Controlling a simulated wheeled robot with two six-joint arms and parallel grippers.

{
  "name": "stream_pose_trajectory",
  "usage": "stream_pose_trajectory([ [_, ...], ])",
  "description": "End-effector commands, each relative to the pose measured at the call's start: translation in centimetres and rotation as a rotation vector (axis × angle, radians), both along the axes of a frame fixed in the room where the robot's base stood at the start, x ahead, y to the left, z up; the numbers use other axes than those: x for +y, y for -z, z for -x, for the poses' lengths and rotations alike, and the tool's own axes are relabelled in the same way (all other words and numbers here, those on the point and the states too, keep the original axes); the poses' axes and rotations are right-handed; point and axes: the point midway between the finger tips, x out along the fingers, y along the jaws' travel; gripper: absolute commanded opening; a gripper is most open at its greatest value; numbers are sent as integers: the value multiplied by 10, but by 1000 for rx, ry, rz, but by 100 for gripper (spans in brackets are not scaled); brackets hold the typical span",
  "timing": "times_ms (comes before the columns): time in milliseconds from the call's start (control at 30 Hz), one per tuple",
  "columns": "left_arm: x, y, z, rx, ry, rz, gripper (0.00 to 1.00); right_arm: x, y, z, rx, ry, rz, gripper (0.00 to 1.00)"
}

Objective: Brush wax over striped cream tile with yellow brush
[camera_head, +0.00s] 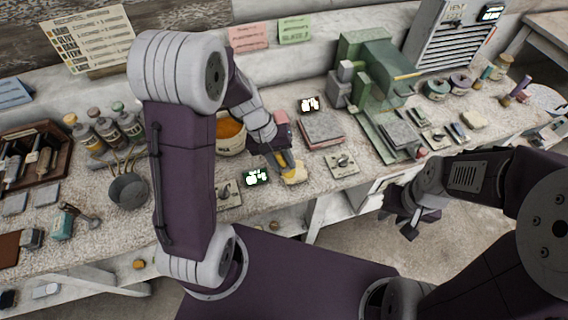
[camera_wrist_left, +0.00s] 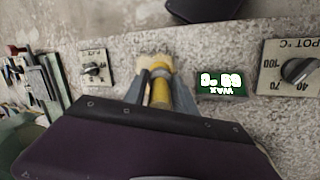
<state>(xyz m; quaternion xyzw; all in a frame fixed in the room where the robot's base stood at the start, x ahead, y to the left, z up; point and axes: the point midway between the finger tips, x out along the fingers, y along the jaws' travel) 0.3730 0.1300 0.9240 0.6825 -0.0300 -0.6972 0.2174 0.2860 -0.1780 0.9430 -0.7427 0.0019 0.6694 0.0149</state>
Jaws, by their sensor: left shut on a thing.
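My left gripper (camera_head: 284,163) is shut on the yellow brush (camera_head: 290,159), low over the bench's front edge. The wrist view shows the brush (camera_wrist_left: 160,92) between the two grey fingers, pointing away from the wrist. A cream piece (camera_head: 295,175), seemingly the tile, lies at the brush tip; its stripes are too small to make out. It shows partly in the wrist view (camera_wrist_left: 152,61), and I cannot tell whether the bristles touch it. A pot of orange wax (camera_head: 230,130) stands behind my left forearm, partly hidden. My right gripper (camera_head: 410,218) hangs empty in front of the bench.
A green machine (camera_head: 372,80) and stacked slabs (camera_head: 322,130) stand further right. Bottles (camera_head: 108,130) and a dark pan (camera_head: 128,190) are left.

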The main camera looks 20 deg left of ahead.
Motion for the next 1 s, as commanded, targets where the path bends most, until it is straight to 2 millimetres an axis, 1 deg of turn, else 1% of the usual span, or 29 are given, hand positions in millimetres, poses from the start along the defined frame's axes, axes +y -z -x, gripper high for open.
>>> stream_pose_trajectory([
  [133,7,0,-9,1,-2,0,0,0,-3,0,0,0,0,31],
  [333,7,1,-10,0,0,0,0,0,-2,0,0,0,0,31],
  [600,-3,1,5,-1,1,0,0,0,2,0,0,0,0,31],
  [833,-6,1,9,0,1,0,0,0,4,0,0,0,0,31],
  [1000,-13,2,20,0,1,0,0,0,7,0,0,0,0,31],
])
